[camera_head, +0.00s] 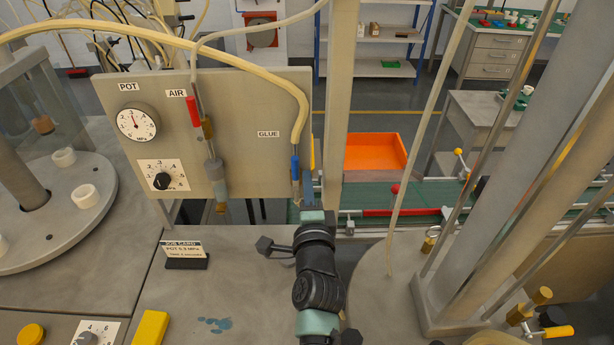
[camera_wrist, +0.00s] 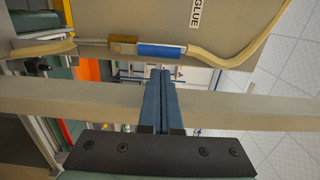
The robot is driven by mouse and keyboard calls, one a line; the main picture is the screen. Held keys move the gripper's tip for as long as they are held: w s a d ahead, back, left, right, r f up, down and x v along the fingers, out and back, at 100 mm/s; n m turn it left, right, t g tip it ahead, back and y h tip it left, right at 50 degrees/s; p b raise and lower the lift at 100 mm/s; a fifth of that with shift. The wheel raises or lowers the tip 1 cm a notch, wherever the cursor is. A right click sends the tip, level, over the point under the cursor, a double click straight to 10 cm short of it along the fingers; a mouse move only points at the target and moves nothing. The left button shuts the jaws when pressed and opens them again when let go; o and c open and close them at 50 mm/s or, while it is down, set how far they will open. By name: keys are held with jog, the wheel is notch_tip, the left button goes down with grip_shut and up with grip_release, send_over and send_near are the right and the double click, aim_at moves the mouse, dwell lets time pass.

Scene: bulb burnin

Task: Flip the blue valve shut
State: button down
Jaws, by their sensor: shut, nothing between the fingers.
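The blue valve (camera_head: 295,168) is on the hose line beside the GLUE label, at the right side of the grey panel. Its blue handle hangs upright, in line with the hose. In the wrist view the blue handle (camera_wrist: 160,51) lies along the line between a brass fitting and the cream hose. My gripper (camera_wrist: 160,72) is shut and empty, its blue fingers pointing towards the handle. In that view the tips appear just below the handle; I cannot tell whether they touch. In the head view my gripper (camera_head: 307,192) is small and partly hidden by my arm, just below the valve.
The grey panel (camera_head: 245,100) also carries a red valve (camera_head: 193,111) at the AIR label and a POT gauge (camera_head: 137,122). A grey post (camera_head: 341,100) stands close right of the valve. A job card (camera_head: 184,250) stands on the bench. An orange bin (camera_head: 374,151) lies behind.

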jog(key=shift+w, duration=1.1)
